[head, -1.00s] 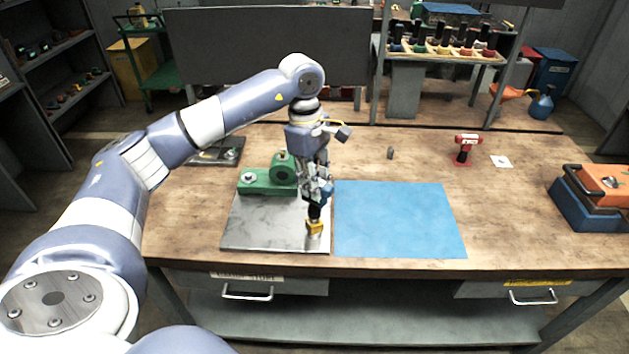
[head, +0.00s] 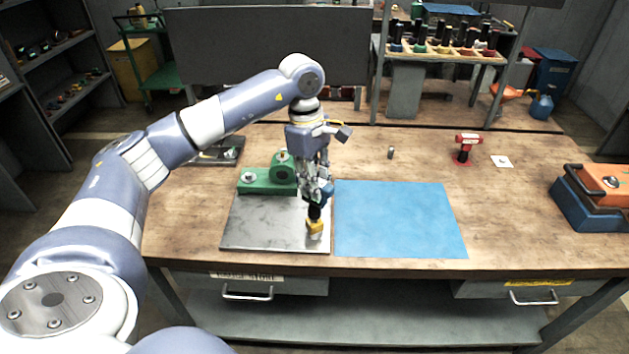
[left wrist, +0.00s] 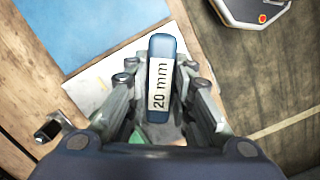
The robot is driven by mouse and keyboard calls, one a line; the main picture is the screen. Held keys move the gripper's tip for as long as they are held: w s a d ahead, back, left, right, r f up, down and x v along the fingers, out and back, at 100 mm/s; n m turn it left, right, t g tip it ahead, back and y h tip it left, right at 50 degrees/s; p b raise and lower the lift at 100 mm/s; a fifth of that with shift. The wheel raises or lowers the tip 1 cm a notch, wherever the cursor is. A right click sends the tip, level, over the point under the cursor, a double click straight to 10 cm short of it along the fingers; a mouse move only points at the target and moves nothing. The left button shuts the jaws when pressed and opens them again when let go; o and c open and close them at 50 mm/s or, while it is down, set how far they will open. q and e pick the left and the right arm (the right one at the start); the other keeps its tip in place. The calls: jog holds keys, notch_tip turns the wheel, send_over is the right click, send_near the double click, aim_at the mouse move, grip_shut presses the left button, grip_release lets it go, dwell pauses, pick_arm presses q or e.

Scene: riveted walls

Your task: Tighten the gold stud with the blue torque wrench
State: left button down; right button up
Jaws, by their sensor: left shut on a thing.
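My left gripper (head: 318,188) points down above the front right corner of a grey steel plate (head: 265,230). It is shut on the blue torque wrench (left wrist: 160,103), whose blue top and white "20 mm" label show between the fingers in the left wrist view. In the head view the fingers hide most of the wrench; its dark lower part (head: 314,211) stands upright over the gold stud (head: 315,228). The two look in contact, but I cannot tell how far the wrench sits on the stud. My right gripper is not in view.
A green block (head: 262,182) with bolts stands at the plate's back. A blue mat (head: 400,220) lies clear to the right. Further right are a red tool (head: 466,148), a white card (head: 502,161) and an orange-and-blue case (head: 590,205). A rack of coloured-base tools (head: 445,52) stands behind.

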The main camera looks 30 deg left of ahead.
pick_arm(q)
jog(key=shift+f+b, duration=0.75)
jog(key=shift+f, duration=0.25)
dwell(0.3)
jog(key=shift+m+b, duration=0.3)
jog(key=shift+m, duration=0.9)
jog(key=shift+f+m, duration=0.1)
jog(key=shift+m, duration=0.7)
jog(key=shift+m+g, duration=0.3)
jog(key=shift+m, duration=0.1)
jog(key=shift+b, duration=0.3)
jog(key=shift+m, duration=1.2)
